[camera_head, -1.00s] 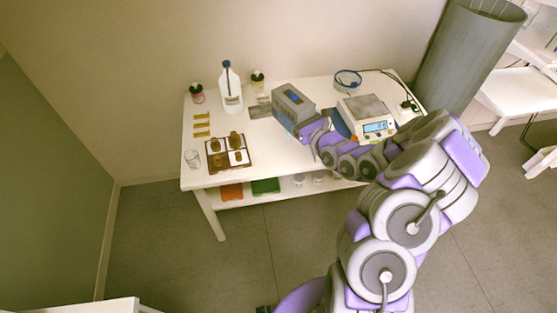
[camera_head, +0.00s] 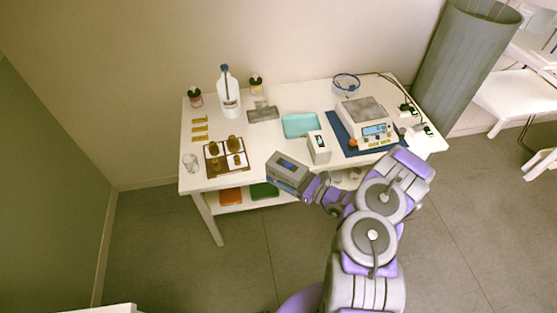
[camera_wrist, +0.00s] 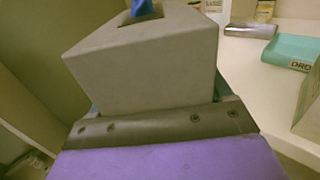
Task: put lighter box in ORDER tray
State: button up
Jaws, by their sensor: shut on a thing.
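My gripper (camera_head: 305,187) is shut on a grey box (camera_head: 287,171) with a dark recess and something blue in it. The box is held at the table's front edge, left of a second, pale box. In the wrist view the grey box (camera_wrist: 145,75) fills the middle above my gripper (camera_wrist: 165,125). The pale box (camera_head: 318,147) stands upright just in front of the teal tray. The teal ORDER tray (camera_head: 299,125) lies at mid-table; its label is partly cut off in the wrist view (camera_wrist: 292,50). Which box is lighter cannot be seen.
A scale (camera_head: 362,112) stands on a blue mat (camera_head: 337,128) at the right. A tray of brown bottles (camera_head: 213,167), a glass (camera_head: 190,162) and yellow strips (camera_head: 200,130) are at the left. A white bottle (camera_head: 228,100) and a grey plate (camera_head: 263,115) stand behind.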

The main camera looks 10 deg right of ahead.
jog(key=w+b, duration=0.1)
jog(key=w, duration=0.3)
jog(key=w+f+b, duration=0.1)
jog(key=w, duration=0.4)
jog(key=w+a+b, duration=0.1)
jog(key=w, duration=0.4)
jog(key=shift+w+f, duration=0.1)
jog(key=shift+f, duration=0.1)
notch_tip(320, 180, down, 4)
jog(key=shift+r+b, duration=0.2)
jog(key=shift+b, duration=0.35)
jog(key=shift+r, duration=0.1)
jog(key=o, duration=1.4)
jog(key=p+v, duration=0.2)
jog(key=v, duration=1)
jog(key=shift+p, duration=0.3)
